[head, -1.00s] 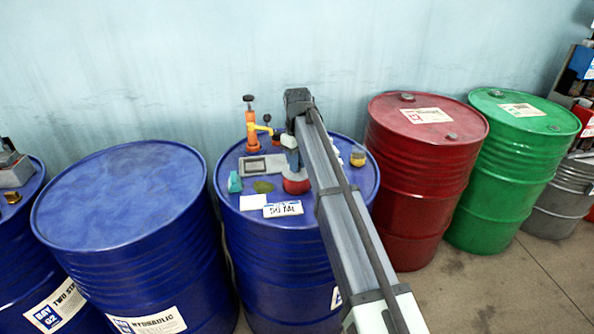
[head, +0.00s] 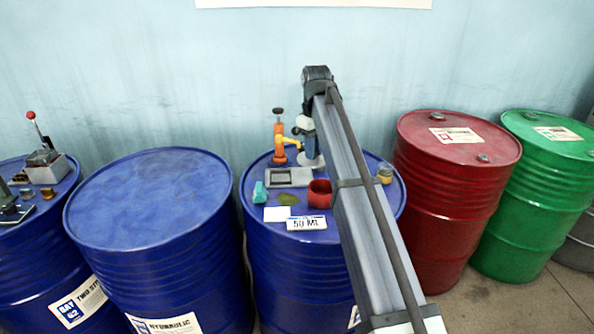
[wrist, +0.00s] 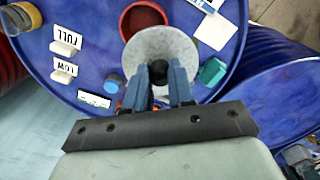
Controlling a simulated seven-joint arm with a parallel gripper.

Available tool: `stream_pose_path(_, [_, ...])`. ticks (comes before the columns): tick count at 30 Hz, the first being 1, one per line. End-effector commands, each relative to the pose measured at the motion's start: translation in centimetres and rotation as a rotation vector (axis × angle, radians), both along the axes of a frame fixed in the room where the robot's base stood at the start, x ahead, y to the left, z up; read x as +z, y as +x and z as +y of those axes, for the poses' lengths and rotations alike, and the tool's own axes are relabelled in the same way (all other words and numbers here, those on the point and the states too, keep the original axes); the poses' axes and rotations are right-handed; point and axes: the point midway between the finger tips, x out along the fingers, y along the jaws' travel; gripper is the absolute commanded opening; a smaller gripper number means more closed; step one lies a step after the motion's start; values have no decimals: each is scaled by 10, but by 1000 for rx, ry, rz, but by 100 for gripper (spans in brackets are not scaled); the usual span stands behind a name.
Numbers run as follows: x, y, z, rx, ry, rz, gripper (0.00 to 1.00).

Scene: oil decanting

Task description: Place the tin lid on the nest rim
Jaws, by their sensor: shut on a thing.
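My gripper (head: 308,138) is shut on the dark knob of the tin lid (wrist: 163,48), a round pale grey disc. In the head view the lid (head: 312,162) hangs above the blue drum top, behind the red tin (head: 319,195). The tin is open and its dark red inside shows in the wrist view (wrist: 140,17), partly covered by the lid. I cannot tell the gap between lid and tray. The gripper and lid hide that area in the wrist view.
A teal block (head: 259,192), a white card (head: 277,214), a 50 ML sign (head: 306,223) and a small yellow jar (head: 385,173) sit around the drum top (head: 345,228).

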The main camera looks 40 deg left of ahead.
Motion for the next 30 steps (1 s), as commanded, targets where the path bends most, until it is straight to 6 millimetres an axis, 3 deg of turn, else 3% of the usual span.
stream_pose_path(1, [5, -5, 22, 20, 1, 0, 0])
stream_pose_path(6, [23, -8, 89, 67, 1, -1, 0])
stream_pose_path(9, [34, -1, 123, 69, 1, -1, 0])
stream_pose_path(12, [41, 10, 143, 53, 1, -1, 0])
stream_pose_path(17, [48, 21, 159, 16, 0, 0, 0])
stream_pose_path(21, [42, 20, 157, -30, -1, 0, 0])
stream_pose_path(30, [-15, 19, 155, -39, -3, 1, 0])
